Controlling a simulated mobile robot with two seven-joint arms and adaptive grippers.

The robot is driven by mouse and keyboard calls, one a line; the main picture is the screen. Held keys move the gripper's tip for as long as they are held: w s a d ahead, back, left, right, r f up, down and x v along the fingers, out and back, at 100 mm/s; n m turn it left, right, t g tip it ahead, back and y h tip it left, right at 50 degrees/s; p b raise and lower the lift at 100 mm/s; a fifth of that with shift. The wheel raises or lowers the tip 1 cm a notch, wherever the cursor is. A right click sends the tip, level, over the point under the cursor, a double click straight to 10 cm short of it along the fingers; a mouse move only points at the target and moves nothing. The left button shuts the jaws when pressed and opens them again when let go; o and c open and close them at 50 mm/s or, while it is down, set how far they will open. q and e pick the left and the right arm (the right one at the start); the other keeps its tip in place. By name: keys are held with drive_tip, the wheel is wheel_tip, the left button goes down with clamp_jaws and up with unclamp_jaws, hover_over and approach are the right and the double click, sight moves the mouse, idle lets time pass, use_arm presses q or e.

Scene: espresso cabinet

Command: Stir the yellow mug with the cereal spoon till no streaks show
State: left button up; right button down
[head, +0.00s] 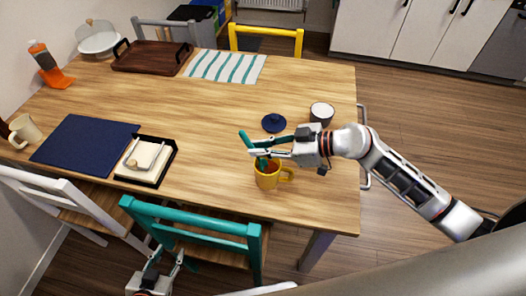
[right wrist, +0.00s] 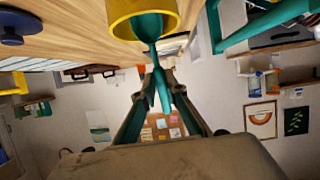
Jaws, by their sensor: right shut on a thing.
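The yellow mug (head: 268,181) stands upright near the front right of the table, its handle to the right. It also shows at the top of the right wrist view (right wrist: 117,22). The teal cereal spoon (head: 244,138) leans in the mug with its handle end sticking out. In the right wrist view the spoon (right wrist: 149,28) runs from the mug's mouth between the fingers. My right gripper (head: 257,150) is shut on the spoon just above the mug (right wrist: 158,78). My left gripper (head: 167,261) is open and empty, low by the teal chair.
A dark blue lid (head: 273,123) and a white-topped dark cup (head: 321,113) stand behind the mug. A black napkin tray (head: 158,180) and navy mat (head: 75,150) lie left. The teal chair (head: 195,222) stands at the front edge. The table middle is clear.

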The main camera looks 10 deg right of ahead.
sight(245, 133)
drive_tip(key=shift+w+a+r, duration=0.15)
drive_tip(key=shift+a+r, duration=0.25)
drive_tip(key=shift+r, duration=0.55)
drive_tip(key=shift+w+a+r, duration=0.2)
drive_tip(key=shift+a+r, duration=0.15)
drive_tip(key=shift+r, duration=0.65)
drive_tip(key=shift+w+a+r, duration=0.15)
drive_tip(key=shift+a+r, duration=0.25)
drive_tip(key=shift+r, duration=0.55)
drive_tip(key=shift+r, duration=0.1)
drive_tip(key=shift+r, duration=2.4)
drive_tip(key=s+d+r+m+t, duration=0.1)
drive_tip(key=s+d, duration=0.2)
drive_tip(key=d, duration=0.6)
drive_tip(key=s+d+r+m+t+h, duration=0.1)
drive_tip(key=s+d, duration=0.2)
drive_tip(key=d, duration=0.6)
drive_tip(key=shift+d+r, duration=0.15)
drive_tip(key=shift+r, duration=0.15)
drive_tip(key=shift+w, duration=0.1)
